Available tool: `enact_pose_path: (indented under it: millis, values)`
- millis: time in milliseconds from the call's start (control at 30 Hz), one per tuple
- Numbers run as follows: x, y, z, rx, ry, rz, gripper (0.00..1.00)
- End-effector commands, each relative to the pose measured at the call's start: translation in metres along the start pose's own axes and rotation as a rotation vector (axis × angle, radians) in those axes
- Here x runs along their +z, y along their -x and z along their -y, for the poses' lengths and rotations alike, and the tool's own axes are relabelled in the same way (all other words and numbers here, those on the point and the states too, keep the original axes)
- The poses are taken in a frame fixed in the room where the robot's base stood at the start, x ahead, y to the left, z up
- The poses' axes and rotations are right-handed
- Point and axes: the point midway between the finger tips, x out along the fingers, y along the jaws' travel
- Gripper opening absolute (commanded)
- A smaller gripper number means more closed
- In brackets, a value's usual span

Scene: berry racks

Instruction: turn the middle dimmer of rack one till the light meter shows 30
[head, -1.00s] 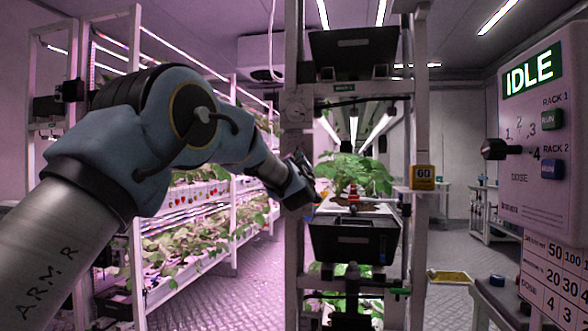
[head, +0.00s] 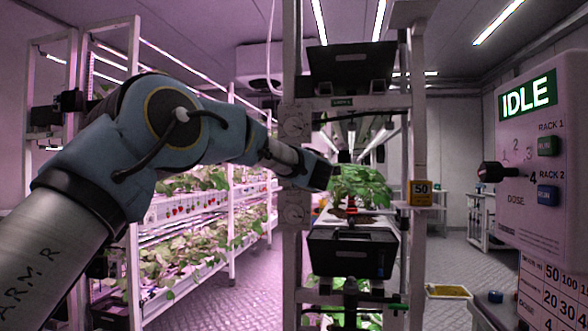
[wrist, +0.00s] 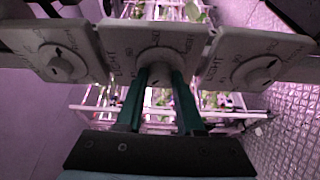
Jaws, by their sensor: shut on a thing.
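In the wrist view three dimmers sit in a row on pale plates. My gripper (wrist: 161,78) has its two green fingers closed on the knob of the middle dimmer (wrist: 158,55). The fingers cover part of that knob and its pointer. The left dimmer (wrist: 60,62) and the right dimmer (wrist: 256,70) are untouched. In the head view my gripper (head: 320,174) is at the left post of rack one, hiding the middle dimmer.
A leafy plant (head: 360,186) stands on the rack shelf just right of my gripper. A black bin (head: 352,253) is below it. A control box (head: 540,150) showing IDLE hangs at the right. Long berry racks (head: 200,235) stand at the left.

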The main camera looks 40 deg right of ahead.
Motion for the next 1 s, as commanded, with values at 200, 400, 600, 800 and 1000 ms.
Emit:
enact_pose_path:
  millis: [200,400,600,800,1000]
  values:
    - [-0.0012,-0.0009,-0.0049,-0.079,0.191,-0.001,0.00]
    - [-0.0023,-0.0012,-0.0060,-0.152,0.366,-0.002,0.00]
    - [-0.0035,-0.0019,-0.0072,-0.224,0.541,-0.003,0.00]
    - [-0.0042,-0.0021,-0.0076,-0.291,0.702,-0.003,0.00]
    - [-0.0047,-0.0023,-0.0077,-0.344,0.830,-0.002,0.00]
